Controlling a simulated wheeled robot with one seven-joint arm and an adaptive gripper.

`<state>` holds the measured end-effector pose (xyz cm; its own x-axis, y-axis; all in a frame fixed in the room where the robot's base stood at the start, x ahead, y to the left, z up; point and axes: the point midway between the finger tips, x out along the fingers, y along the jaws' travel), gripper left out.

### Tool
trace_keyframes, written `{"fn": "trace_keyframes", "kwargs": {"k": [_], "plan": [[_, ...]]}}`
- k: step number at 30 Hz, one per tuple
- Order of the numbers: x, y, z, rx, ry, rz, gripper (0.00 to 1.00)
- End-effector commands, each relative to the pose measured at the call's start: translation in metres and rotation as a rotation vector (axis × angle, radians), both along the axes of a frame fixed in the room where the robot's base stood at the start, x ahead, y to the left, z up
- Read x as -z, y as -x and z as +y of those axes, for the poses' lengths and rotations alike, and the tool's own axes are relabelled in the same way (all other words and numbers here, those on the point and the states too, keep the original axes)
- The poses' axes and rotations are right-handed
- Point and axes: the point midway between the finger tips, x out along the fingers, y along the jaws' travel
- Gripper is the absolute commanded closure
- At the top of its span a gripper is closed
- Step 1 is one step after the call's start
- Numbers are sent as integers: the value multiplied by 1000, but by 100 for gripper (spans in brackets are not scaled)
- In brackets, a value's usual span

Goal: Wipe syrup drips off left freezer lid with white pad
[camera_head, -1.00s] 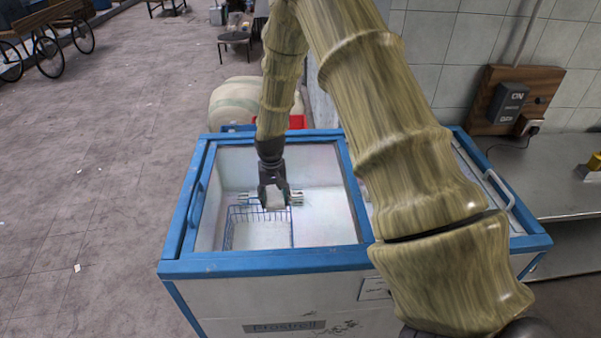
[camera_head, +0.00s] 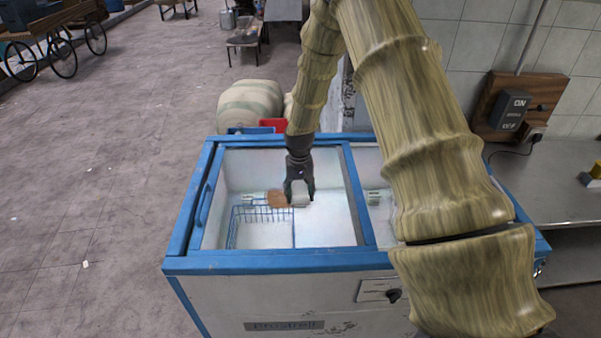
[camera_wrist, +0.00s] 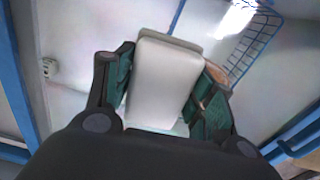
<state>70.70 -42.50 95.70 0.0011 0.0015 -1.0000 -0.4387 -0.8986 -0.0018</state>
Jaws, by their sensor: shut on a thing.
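My gripper (camera_head: 299,196) is shut on the white pad (camera_wrist: 165,80), a pale block with rounded edges that fills the space between the fingers in the wrist view. In the head view the pad (camera_head: 301,199) shows small between the fingertips. The gripper is over the left glass lid (camera_head: 328,222) of the blue-framed freezer, right of a brown patch (camera_head: 278,198) that looks like syrup. The brown patch also shows in the wrist view (camera_wrist: 216,76), partly hidden behind the right finger. Whether the pad touches the glass I cannot tell.
A blue wire basket (camera_head: 262,214) shows through the glass. A lid handle (camera_head: 203,203) stands at the left edge. The grey counter (camera_head: 545,180) and a switch box (camera_head: 509,108) are at the right. Sacks (camera_head: 250,103) stand behind the freezer.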

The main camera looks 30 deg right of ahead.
Motion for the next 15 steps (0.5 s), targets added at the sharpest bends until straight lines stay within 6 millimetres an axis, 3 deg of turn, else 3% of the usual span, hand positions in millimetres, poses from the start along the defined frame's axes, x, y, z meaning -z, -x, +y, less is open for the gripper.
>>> {"fn": "trace_keyframes", "kwargs": {"k": [15], "plan": [[-48, -2, 6, -7, -1, 2, 71]]}}
